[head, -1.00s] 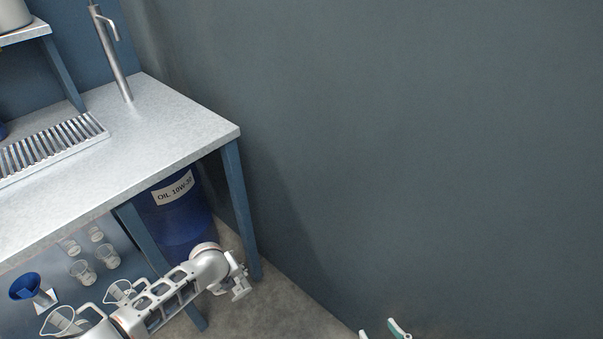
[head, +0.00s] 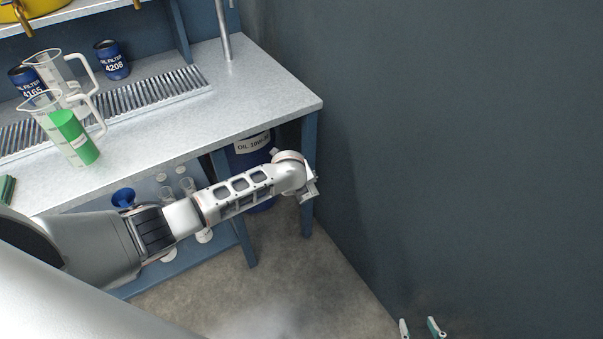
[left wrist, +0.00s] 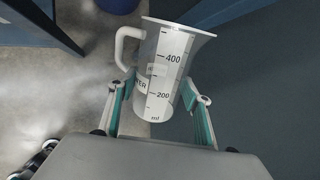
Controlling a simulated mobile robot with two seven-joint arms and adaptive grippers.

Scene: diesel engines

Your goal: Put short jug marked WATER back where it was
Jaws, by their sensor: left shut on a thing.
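The short clear jug (left wrist: 168,70) has a white handle, a millilitre scale and a label of which "ER" shows. It stands between the teal-padded fingers of my left gripper (left wrist: 160,92) in the left wrist view, and they are shut on it. The jug seems upright, its rim toward the top of that view. I cannot make out the jug in the head view. Two fingertips of my right gripper (head: 419,326) show at the bottom right of the head view, apart, with nothing seen between them.
The grey bench (head: 270,98) holds a jug of green liquid (head: 72,138), an empty jug (head: 58,72) behind it and oil filter cans (head: 112,62). A drum (head: 245,160) stands under it. A funnel (head: 124,197) and beakers are below. The wall (head: 470,130) closes the right side.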

